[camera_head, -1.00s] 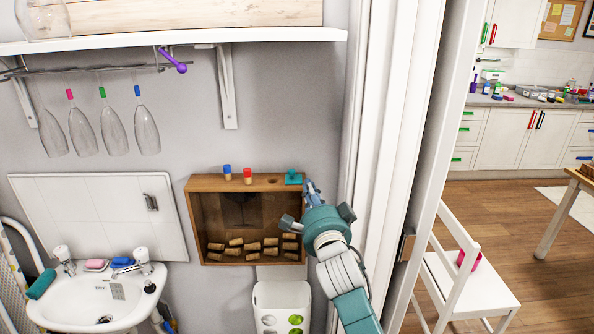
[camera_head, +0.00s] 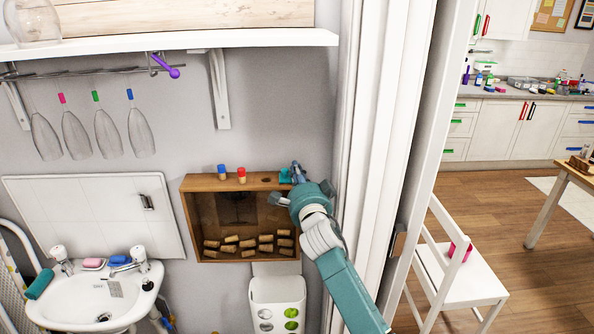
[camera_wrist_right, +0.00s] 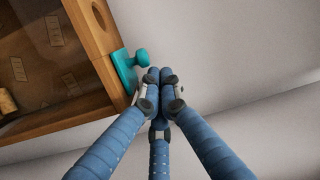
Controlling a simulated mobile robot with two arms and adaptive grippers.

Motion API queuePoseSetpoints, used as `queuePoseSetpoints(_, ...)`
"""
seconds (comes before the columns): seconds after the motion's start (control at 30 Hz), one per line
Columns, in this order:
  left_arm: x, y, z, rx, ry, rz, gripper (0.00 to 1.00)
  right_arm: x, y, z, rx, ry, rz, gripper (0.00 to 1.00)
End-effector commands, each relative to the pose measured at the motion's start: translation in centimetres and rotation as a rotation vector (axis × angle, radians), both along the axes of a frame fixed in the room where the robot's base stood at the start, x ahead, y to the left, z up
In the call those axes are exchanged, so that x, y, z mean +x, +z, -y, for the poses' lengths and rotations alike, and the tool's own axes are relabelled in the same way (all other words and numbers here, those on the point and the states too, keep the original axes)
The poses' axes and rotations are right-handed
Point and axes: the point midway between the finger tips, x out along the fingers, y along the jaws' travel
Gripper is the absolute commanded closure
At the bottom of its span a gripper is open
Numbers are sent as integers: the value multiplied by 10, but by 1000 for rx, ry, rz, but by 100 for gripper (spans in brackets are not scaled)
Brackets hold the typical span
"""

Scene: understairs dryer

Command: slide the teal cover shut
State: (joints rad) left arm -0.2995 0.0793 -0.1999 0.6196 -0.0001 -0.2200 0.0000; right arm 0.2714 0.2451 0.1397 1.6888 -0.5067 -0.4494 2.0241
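The teal cover (camera_head: 286,176) sits on the top right end of a wooden cork box (camera_head: 186,215). A round hole (camera_head: 266,180) in the box top lies open just left of the cover. In the right wrist view the cover (camera_wrist_right: 124,72) has a raised knob, and the hole (camera_wrist_right: 99,16) shows beyond it. My right gripper (camera_head: 296,168) is at the cover's right side. In the wrist view its blue fingers (camera_wrist_right: 160,72) are together with nothing between them, close beside the knob. I cannot tell whether they touch it. My left gripper is out of view.
A blue-capped cork (camera_head: 222,172) and a red-capped cork (camera_head: 241,175) stand left of the hole. Several corks lie inside the box. A white door frame (camera_head: 365,150) rises to the right. A shelf (camera_head: 180,42) with hanging glasses is above.

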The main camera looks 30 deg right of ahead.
Motion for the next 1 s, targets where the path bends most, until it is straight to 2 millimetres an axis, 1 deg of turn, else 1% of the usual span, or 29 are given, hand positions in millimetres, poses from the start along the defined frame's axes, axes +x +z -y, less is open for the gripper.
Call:
queuePoseSetpoints(0.13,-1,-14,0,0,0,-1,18,9,-4,-14,8,1,6,100)
queuePoseSetpoints(0.3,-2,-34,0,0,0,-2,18,25,-6,-40,11,1,6,100)
queuePoseSetpoints(0.43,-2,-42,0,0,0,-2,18,33,-3,-53,6,1,4,100)
queuePoseSetpoints(0.57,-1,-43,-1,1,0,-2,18,36,-1,-59,2,1,1,100)
queuePoseSetpoints(1.0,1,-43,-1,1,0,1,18,36,-1,-59,2,3,1,100)
